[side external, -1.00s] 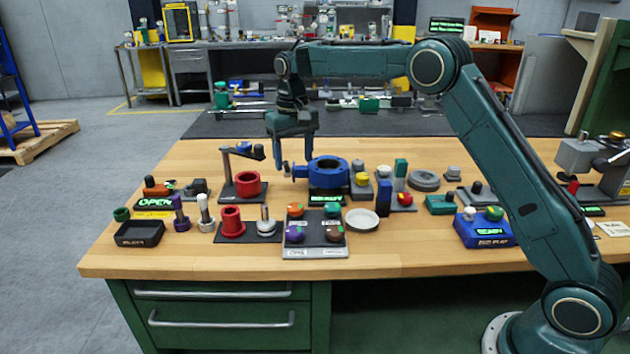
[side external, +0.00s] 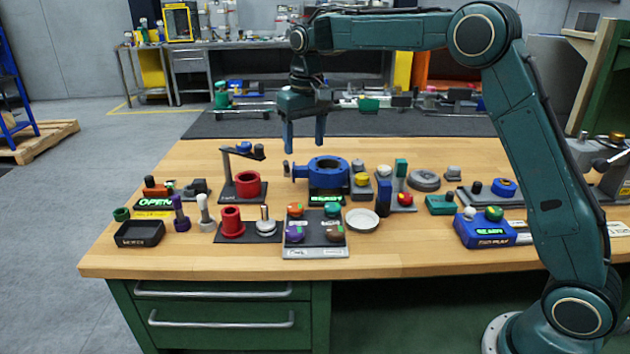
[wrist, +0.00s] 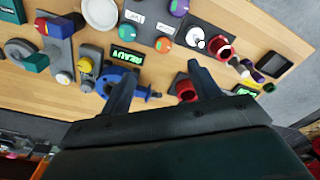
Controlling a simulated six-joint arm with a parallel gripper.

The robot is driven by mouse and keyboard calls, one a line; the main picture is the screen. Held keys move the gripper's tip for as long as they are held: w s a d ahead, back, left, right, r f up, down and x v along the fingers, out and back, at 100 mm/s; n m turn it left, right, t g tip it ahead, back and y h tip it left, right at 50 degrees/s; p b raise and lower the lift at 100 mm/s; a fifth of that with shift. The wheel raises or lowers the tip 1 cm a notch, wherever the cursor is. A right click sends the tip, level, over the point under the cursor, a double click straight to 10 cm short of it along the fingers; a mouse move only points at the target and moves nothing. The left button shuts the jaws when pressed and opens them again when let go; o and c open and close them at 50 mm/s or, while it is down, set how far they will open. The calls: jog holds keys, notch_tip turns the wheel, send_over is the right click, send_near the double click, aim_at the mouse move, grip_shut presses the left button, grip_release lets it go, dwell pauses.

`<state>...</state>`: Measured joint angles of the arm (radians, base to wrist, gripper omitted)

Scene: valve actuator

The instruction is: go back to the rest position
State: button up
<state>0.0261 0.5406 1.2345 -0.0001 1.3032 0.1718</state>
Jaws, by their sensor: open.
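My gripper (side external: 305,143) is open and empty, raised above the back of the wooden workbench. Its two fingers point down and are spread apart, clear of everything below. In the wrist view the two fingers (wrist: 158,80) reach out over the bench with nothing between them. The blue round valve body (side external: 328,170) sits on the bench below and slightly right of the gripper. It also shows in the wrist view (wrist: 112,82), partly hidden by a finger. A red ring (side external: 246,184) sits on a dark stand to the left of the valve body.
A dark panel with several coloured knobs (side external: 316,248) lies near the front edge. A white dish (side external: 362,219), a blue box with a green button (side external: 484,230) and a black tray (side external: 139,233) stand around it. The air around the gripper is clear.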

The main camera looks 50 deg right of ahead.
jog(key=s+a+r+n+t, duration=0.1)
jog(key=s+r, duration=0.3)
jog(key=s, duration=0.5)
jog(key=s+r+t, duration=0.1)
jog(key=s+r, duration=0.3)
jog(key=s, duration=0.5)
jog(key=s+f+t, duration=0.1)
jog(key=s+f, duration=0.2)
jog(key=s, duration=0.6)
jog(key=s+f+n+t, duration=0.1)
jog(key=s+f, duration=0.2)
jog(key=s, duration=0.6)
jog(key=shift+a+t, duration=0.2)
jog(key=shift+t, duration=0.2)
